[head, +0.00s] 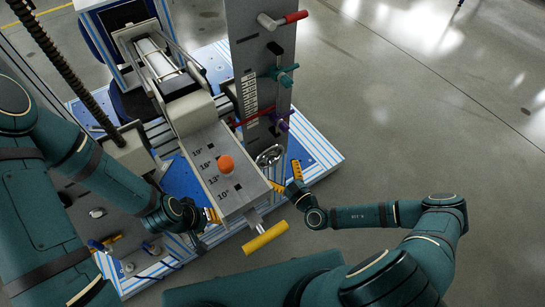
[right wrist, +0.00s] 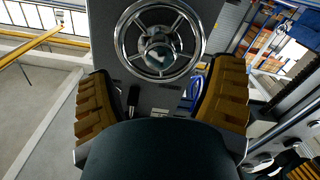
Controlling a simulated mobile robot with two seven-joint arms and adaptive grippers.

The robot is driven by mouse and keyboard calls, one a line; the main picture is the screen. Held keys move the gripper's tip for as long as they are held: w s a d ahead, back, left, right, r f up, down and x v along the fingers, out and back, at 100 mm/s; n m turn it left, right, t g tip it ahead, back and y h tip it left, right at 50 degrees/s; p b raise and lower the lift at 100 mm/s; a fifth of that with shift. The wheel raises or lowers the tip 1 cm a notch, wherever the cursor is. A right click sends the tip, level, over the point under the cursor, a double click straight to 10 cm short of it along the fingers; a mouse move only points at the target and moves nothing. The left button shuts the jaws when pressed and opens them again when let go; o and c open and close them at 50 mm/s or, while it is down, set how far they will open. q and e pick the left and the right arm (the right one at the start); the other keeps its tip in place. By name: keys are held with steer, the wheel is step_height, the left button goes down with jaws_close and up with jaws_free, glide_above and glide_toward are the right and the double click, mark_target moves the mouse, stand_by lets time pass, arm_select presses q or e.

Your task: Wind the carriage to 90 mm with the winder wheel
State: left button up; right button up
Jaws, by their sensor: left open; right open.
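The chrome spoked winder wheel (head: 269,155) is at the foot of the grey column, and it fills the top middle of the right wrist view (right wrist: 160,50). My right gripper (head: 287,178) is open just in front of the wheel. Its yellow fingers stand wide apart in the right wrist view (right wrist: 162,75), below and to either side of the wheel, with nothing between them. A scale (head: 250,95) runs up the column with a red bar (head: 254,117) across its lower part; its reading is too small to tell. I cannot tell which part is the carriage. My left gripper (head: 208,222) is open beside the grey block's left side.
The grey block (head: 215,150) has an orange knob (head: 226,165) and numbered slots. A yellow bar handle (head: 265,238) sticks out at its front. Red (head: 290,19), teal (head: 284,75) and purple (head: 280,122) handles project from the column. The floor at right is clear.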

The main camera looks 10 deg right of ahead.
steer(key=n+p, duration=0.1)
steer(key=n, duration=0.1)
steer(key=n+p, duration=0.1)
steer(key=n, duration=0.1)
steer(key=n+p, duration=0.2)
steer(key=shift+r, duration=0.35)
steer(key=shift+n+p, duration=0.3)
steer(key=shift+n, duration=0.1)
steer(key=shift+f+n, duration=0.25)
steer(key=shift+n, duration=0.05)
steer(key=n+p, duration=0.1)
steer(key=n, duration=0.1)
steer(key=n+p, duration=0.3)
steer(key=shift+a+r+n, duration=0.1)
steer(key=shift+r+n, duration=0.15)
steer(key=shift+n, duration=0.05)
steer(key=shift+f+n+p, duration=0.1)
steer(key=shift+n+p, duration=0.4)
steer(key=shift+n, duration=0.6)
steer(key=shift+f+n, duration=0.15)
steer(key=shift+n, duration=0.15)
